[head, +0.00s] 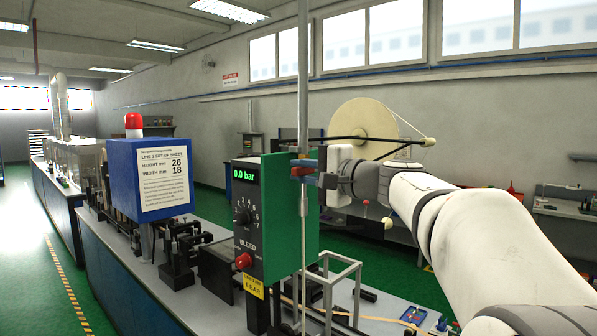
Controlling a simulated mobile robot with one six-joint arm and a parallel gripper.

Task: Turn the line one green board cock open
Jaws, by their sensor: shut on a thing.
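The green board (285,225) stands upright on the bench near the middle of the head view. Its dark front panel (247,205) carries a display reading 0.0 bar, a dial knob and a red knob by the word BLEED. On the board's right side, red and blue parts of the cock (300,171) show beside a thin vertical pipe. My gripper (312,172) reaches them from the right and is shut on the cock's handle. The jaws and handle are small and partly overlap, so the handle's exact angle cannot be told.
A blue box with a set-up sheet (150,178) and a red lamp (133,124) stands left of the board. A pale metal frame (335,280) stands on the bench below my gripper. A large cream reel (362,128) is behind my wrist. Green floor at left is clear.

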